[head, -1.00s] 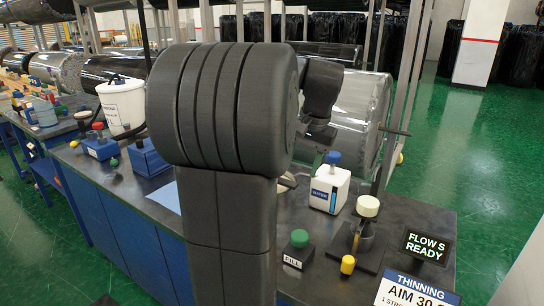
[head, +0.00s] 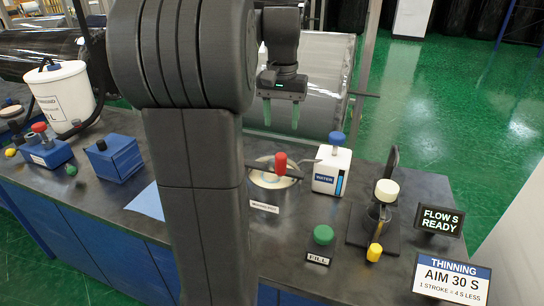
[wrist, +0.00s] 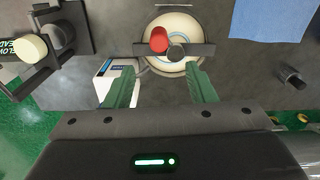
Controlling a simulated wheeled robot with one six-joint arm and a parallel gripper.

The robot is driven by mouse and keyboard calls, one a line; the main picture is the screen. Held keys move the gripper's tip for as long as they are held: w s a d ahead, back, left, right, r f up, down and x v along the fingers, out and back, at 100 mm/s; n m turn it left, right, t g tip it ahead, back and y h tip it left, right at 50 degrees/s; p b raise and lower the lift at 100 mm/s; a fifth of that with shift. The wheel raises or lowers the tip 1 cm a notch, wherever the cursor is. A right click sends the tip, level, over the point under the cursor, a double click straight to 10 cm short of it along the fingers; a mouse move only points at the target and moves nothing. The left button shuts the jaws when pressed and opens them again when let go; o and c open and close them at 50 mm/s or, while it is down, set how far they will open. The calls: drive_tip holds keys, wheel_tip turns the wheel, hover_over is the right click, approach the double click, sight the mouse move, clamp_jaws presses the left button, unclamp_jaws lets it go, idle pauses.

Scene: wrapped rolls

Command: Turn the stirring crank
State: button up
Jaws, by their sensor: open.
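The stirring crank is a dark bar with an upright red knob (head: 281,163) on top of a round metal mixing pot (head: 272,199). In the wrist view the red knob (wrist: 159,39) lies ahead of my fingers, left of the bar's middle, over the pale pot (wrist: 172,62). My gripper (head: 281,117) hangs above and behind the pot, its two green fingers pointing down. It is open and empty, apart from the knob. In the wrist view the fingers (wrist: 160,90) stand wide apart. Part of the pot's left side is hidden by my arm in the head view.
A white water jug (head: 332,170) with a blue cap stands right of the pot. A green fill button (head: 323,235), a cup stand with a cream knob (head: 387,190), and signs (head: 452,278) are at the right. A white bucket (head: 62,98) stands left. A blue cloth (wrist: 262,20) lies near the pot.

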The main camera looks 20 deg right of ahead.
sight(281, 155)
wheel_tip(281, 155, down, 14)
drive_tip(key=shift+s+r, duration=0.1)
drive_tip(key=shift+r, duration=0.1)
idle(0.4)
drive_tip(key=shift+d, duration=0.1)
clamp_jaws()
